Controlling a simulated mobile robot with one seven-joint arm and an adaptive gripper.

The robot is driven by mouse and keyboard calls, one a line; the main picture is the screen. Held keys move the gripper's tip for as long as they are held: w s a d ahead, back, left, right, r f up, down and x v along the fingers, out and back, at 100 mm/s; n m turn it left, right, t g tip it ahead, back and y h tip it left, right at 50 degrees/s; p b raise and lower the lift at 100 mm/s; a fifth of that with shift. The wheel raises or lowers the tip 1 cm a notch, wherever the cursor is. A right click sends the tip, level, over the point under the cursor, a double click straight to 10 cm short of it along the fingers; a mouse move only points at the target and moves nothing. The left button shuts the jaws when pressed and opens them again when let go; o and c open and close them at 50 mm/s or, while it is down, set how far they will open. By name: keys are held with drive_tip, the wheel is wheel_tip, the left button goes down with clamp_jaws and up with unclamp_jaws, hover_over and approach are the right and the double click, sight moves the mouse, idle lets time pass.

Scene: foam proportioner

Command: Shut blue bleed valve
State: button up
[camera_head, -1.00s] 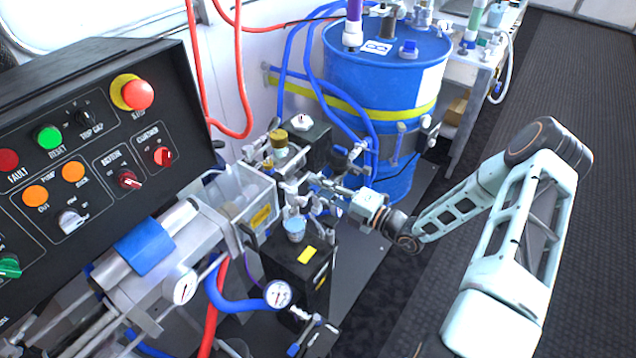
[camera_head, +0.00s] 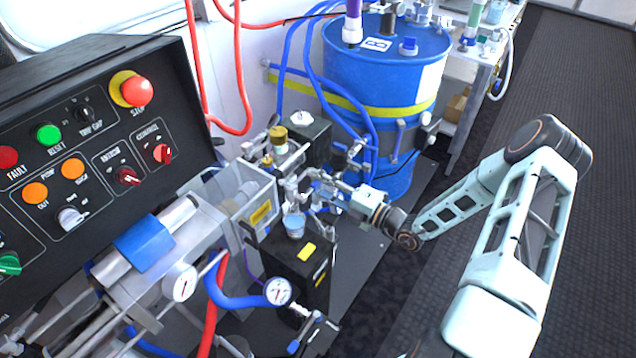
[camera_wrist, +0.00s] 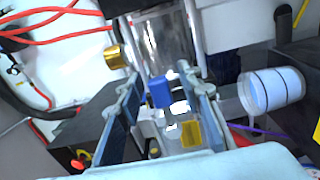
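A small blue valve handle (camera_wrist: 160,92) shows near the middle of the wrist view, on a pale fitting. My gripper (camera_wrist: 158,78) reaches in with one finger on each side of the handle. The fingers stand apart, with visible gaps beside the handle, and do not appear closed on it. In the head view my gripper (camera_head: 298,188) is among the metal fittings beside the clear box. I cannot pick out the blue handle there, as the fingers and fittings crowd it.
A clear box (camera_head: 252,196) stands left of my gripper. A blue-and-white cup (camera_head: 294,227) sits on a black block (camera_head: 292,262) just below it; the cup also shows in the wrist view (camera_wrist: 272,90). A brass knob (camera_wrist: 115,57) is close by. A blue drum (camera_head: 385,75) stands behind.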

drive_tip(key=v, duration=1.2)
